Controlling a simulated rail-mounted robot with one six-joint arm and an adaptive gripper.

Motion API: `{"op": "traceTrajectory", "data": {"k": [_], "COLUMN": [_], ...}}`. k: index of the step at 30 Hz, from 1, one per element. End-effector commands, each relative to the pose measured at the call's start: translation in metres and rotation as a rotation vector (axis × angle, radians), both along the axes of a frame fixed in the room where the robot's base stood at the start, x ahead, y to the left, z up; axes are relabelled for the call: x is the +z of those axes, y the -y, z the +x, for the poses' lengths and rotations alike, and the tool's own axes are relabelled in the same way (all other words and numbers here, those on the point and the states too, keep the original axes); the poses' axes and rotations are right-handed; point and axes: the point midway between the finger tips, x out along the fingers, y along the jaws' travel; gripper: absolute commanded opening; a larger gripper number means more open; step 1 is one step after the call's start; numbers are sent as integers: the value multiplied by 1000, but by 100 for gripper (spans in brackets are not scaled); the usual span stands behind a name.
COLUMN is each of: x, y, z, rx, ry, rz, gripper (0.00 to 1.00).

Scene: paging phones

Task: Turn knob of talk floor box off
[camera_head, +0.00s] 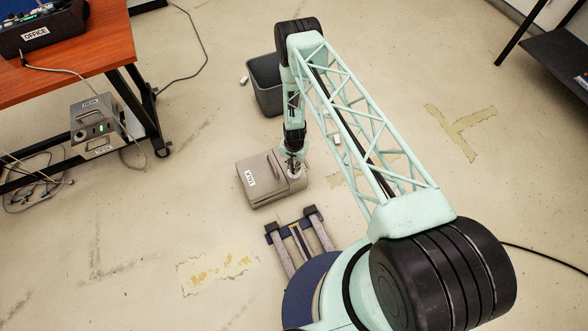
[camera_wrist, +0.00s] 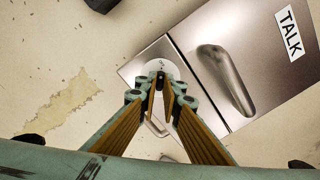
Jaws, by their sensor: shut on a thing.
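The talk floor box (camera_head: 262,178) is a grey metal case on the floor with a white TALK label. Its lid and handle fill the right of the wrist view (camera_wrist: 262,100). Its knob (camera_wrist: 160,77) is a small dark piece on a round white disc at the box's end. My gripper (camera_wrist: 160,88) points down at that end and is shut on the knob, with a fingertip on each side of it. The fingertips hide part of the knob. In the head view my gripper (camera_head: 292,163) is over the box's right end.
A grey bin (camera_head: 265,88) stands behind the box. A wooden table (camera_head: 85,50) with an OFFICE unit (camera_head: 40,32) is at the left, with another grey box (camera_head: 97,125) below it and cables on the floor. A dark shelf (camera_head: 558,58) is at the far right. Floor left of the box is clear.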

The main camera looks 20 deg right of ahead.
Motion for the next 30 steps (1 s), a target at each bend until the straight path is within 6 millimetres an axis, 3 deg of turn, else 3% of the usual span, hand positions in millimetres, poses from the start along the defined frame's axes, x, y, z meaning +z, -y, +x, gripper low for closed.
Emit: {"op": "traceTrajectory", "data": {"k": [9,10,14,30], "x": [0,0,0,5], "y": [0,0,0,0], "z": [0,0,0,1], "rx": [1,1,1,0], "ry": [0,0,0,1], "rz": [0,0,0,-1], "gripper": [0,9,20,20]}}
